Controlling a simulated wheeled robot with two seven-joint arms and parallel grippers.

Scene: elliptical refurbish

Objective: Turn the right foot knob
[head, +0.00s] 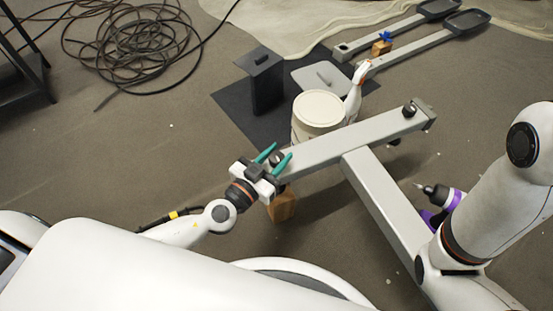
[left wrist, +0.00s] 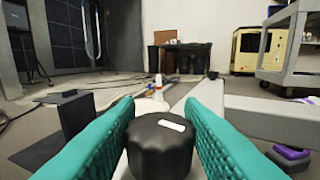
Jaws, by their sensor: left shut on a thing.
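A grey T-shaped metal frame (head: 385,195) lies across the floor, with a crossbar and a long leg. A black foot knob stands at the crossbar's near left end, and in the left wrist view this knob (left wrist: 160,145) has a white mark on top. My left gripper (head: 274,156) has its teal fingers on either side of this knob, shut on it. A second black knob (head: 410,108) stands at the crossbar's far right end, away from my gripper. My right arm shows at the right, but its gripper is out of view.
A white bucket (head: 318,110) stands behind the crossbar. A wooden block (head: 282,205) is under its left end. A purple and black tool (head: 440,197) lies right of the leg. A black stand (head: 264,80), long grey parts (head: 425,42) and coiled cable (head: 130,45) lie farther back.

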